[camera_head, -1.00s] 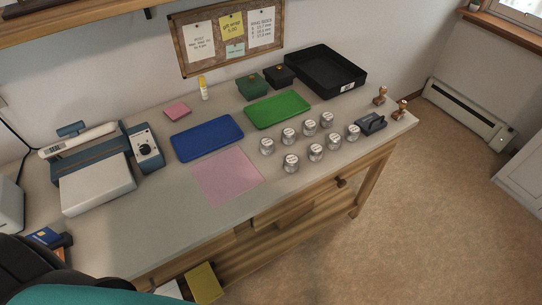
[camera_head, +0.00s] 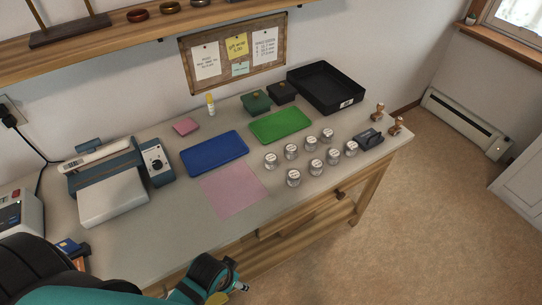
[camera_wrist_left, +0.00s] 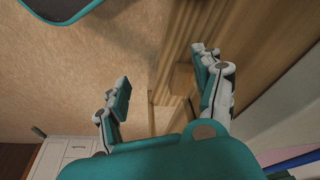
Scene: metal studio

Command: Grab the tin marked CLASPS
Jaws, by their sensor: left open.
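Several small round silver tins (camera_head: 293,177) stand in two rows on the right part of the bench, in front of the green tray. Their lids carry labels too small to read, so I cannot tell which is marked CLASPS. In the left wrist view my left gripper (camera_wrist_left: 160,85) is open and empty, with the floor and the bench's wooden front beyond it. In the head view part of my left arm shows at the bottom edge, in front of the bench and well short of the tins. My right gripper is not in view.
A pink mat (camera_head: 233,190), a blue tray (camera_head: 214,153) and a green tray (camera_head: 280,126) lie near the tins. A black tray (camera_head: 346,104) stands behind. A dark tape dispenser (camera_head: 369,138) and stamps (camera_head: 396,126) are at the right end. A sealing machine (camera_head: 118,180) is at left.

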